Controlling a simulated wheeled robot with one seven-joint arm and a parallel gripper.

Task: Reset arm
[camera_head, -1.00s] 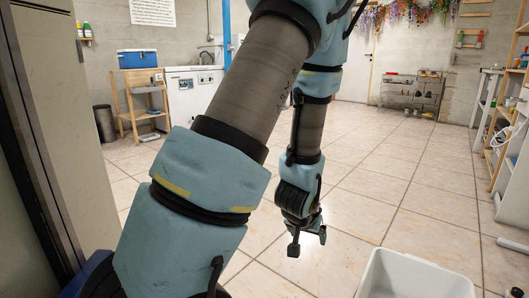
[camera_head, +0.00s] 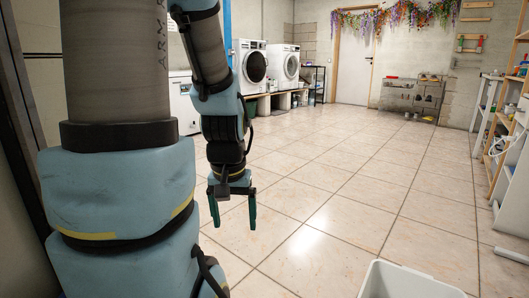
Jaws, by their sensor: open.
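My arm rises along the left of the head view and bends down again from the top. My gripper (camera_head: 233,219) hangs from it, pointing down over the tiled floor. Its two green fingers are apart with nothing between them. The base of my arm and what lies behind it on the left are hidden.
A white bin (camera_head: 410,281) stands at the bottom right. Two white washing machines (camera_head: 268,66) stand on a raised bench at the back. The middle floor (camera_head: 345,180) is clear.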

